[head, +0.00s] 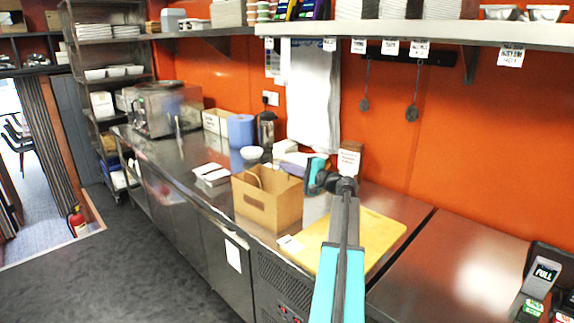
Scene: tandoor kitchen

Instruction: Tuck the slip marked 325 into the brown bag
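The brown bag (268,205) stands upright and open-topped on the steel counter, left of my arm, with a handle loop showing above its rim. A small white slip (290,243) lies in front of the bag by the left edge of the yellow board; its marking is too small to read. My arm reaches up across the board, and its teal and dark end with my gripper (318,184) is right of the bag, seemingly above the counter. The fingers cannot be made out, so whether they are open or hold anything is unclear.
A yellow board (372,243) lies under my arm. A small stand with a white card (348,160) is behind my arm's end. A loaded shelf (420,33) overhangs the counter.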

